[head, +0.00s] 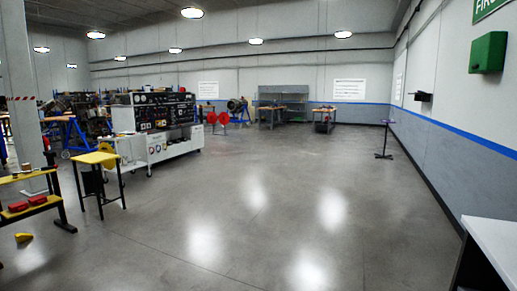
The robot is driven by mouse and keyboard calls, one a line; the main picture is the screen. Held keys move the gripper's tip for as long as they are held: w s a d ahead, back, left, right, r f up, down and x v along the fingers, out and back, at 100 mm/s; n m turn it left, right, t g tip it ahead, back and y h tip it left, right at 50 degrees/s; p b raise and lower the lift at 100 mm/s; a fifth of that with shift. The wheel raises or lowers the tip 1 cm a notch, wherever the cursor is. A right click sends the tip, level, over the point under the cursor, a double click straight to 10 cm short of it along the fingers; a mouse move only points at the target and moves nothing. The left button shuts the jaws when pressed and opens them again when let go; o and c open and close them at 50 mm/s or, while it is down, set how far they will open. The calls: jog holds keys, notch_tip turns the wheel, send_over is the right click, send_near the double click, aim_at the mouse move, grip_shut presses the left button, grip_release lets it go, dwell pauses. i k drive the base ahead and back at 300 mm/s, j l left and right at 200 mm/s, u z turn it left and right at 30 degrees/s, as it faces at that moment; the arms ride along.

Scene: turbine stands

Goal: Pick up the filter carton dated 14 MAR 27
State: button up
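I see no carton that I can tell is dated 14 MAR 27; no date print is readable at this distance. Small items stand on the yellow-topped bench (28,174) at the left, among them red objects (18,207) on its lower level, but I cannot tell whether any is a filter carton. My gripper is not in this view.
A yellow table (95,158) stands at the left, near a white cabinet with a black panel (155,115). A grey pillar (18,90) rises at the left. A white-topped counter (497,243) is at the lower right. The middle floor (260,205) is clear.

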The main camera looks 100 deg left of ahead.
aim_at(26, 166)
jog(key=k+u, duration=0.1)
jog(key=u, duration=0.25)
jog(key=k+u, duration=0.1)
jog(key=u, duration=0.25)
jog(key=k+j+u, duration=0.1)
jog(key=u, duration=2.7)
jog(key=i+j+u, duration=0.1)
jog(key=u, duration=0.35)
jog(key=i+u, duration=0.1)
jog(key=u, duration=0.8)
jog(key=i+l, duration=0.1)
jog(key=i, duration=0.55)
jog(key=i+l+u, duration=0.1)
jog(key=i, duration=0.5)
jog(key=i+l, duration=0.15)
jog(key=i, duration=1.7)
jog(key=i+j+z, duration=0.1)
jog(key=i, duration=1.1)
jog(key=i+j, duration=0.15)
jog(key=i, duration=1.1)
jog(key=i+z, duration=0.35)
jog(key=i+j+u, duration=0.1)
jog(key=i, duration=0.55)
